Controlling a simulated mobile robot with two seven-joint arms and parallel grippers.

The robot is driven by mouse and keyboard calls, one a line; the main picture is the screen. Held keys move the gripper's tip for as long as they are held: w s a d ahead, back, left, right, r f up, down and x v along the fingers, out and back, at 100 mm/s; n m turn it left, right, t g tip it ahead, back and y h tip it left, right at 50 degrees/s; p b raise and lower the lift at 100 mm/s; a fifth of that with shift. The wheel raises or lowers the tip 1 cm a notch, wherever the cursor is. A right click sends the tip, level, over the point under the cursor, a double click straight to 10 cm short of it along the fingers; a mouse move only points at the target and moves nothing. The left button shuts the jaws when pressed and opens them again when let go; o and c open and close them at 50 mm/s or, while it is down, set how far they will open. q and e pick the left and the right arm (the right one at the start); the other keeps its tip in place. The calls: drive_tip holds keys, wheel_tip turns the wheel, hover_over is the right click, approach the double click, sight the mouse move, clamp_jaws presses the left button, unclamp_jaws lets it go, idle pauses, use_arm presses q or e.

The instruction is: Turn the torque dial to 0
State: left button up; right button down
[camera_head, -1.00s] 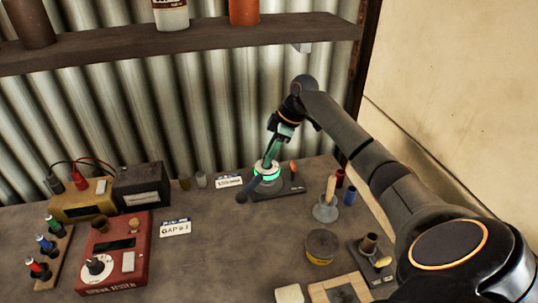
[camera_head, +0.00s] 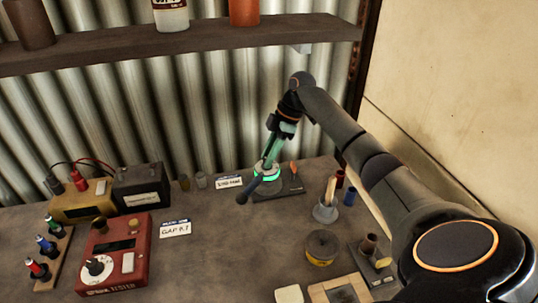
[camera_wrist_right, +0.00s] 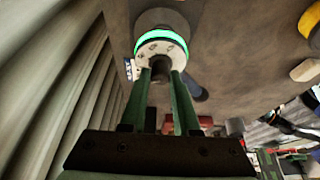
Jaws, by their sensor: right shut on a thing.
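The torque dial (camera_wrist_right: 163,45) has a pale marked face, a glowing green ring and a dark centre knob. In the head view it stands at the back of the bench, on a dark base with a dark bar reaching out at the left (camera_head: 249,188). My right gripper (camera_head: 268,163) comes down on it from above, tilted. Its green fingers, also in the wrist view (camera_wrist_right: 162,75), are shut on the dial's knob. The fingers hide part of the dial, and I cannot read its setting. My left gripper is not in view.
A yellow-and-dark tin (camera_head: 321,247) and a funnel-like holder (camera_head: 325,211) stand at the right. The bench middle is clear.

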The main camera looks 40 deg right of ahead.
drive_tip(key=c, duration=0.6)
unclamp_jaws()
drive_tip(key=shift+c, duration=0.2)
drive_tip(key=shift+r, duration=0.1)
drive_tip(key=v, duration=0.7)
drive_tip(key=shift+r+b, duration=0.2)
drive_tip(key=shift+b, duration=0.2)
